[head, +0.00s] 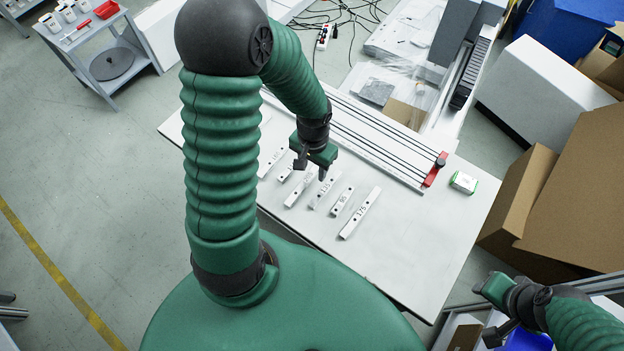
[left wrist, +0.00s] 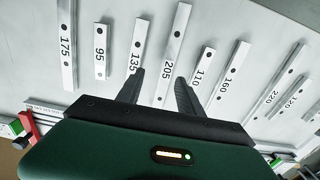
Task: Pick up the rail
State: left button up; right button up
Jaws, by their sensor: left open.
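Several pale metal rails with printed numbers lie in a row on the white table. In the left wrist view, rail 205 (left wrist: 168,62) lies between the two finger lines of my left gripper (left wrist: 161,78). Rail 135 (left wrist: 138,45) is beside the left finger and rail 110 (left wrist: 203,70) beyond the right one. In the head view my left gripper (head: 312,169) is open and empty over the row, partly hiding some rails. Rail 95 (head: 342,201) and rail 175 (head: 360,212) lie to its right. My right gripper (head: 492,310) is at the lower right, away from the rails; its jaw opening is unclear.
The white table (head: 420,255) is clear at its front right. A grooved rail fixture (head: 375,135) with a red end runs behind the rails, with a small green-and-white box (head: 463,182) beside it. Cardboard boxes (head: 575,195) stand to the right of the table.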

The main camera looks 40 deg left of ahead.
aim_at(308, 176)
pick_arm(q)
jog(key=f, duration=0.1)
jog(key=s+f+b, duration=0.1)
jog(key=f, duration=0.1)
jog(key=shift+a+f, duration=0.1)
jog(key=shift+f, duration=0.15)
jog(key=shift+w+a+f, duration=0.15)
jog(key=shift+a+f, duration=0.3)
jog(key=shift+a, duration=0.3)
jog(key=shift+c, duration=1.3)
jog(key=shift+w+d+r, duration=0.1)
jog(key=shift+d+r, duration=0.05)
jog(key=shift+d, duration=0.3)
grip_shut()
pick_arm(e)
jog(key=shift+s+a+f, duration=0.1)
jog(key=shift+a+f, duration=0.3)
jog(key=shift+f, duration=0.2)
pick_arm(q)
jog(key=shift+a, duration=0.3)
pick_arm(e)
jog(key=shift+a+r, duration=0.1)
jog(key=shift+a, duration=0.2)
pick_arm(q)
jog(key=shift+d, duration=0.1)
pick_arm(e)
jog(key=shift+d, duration=0.1)
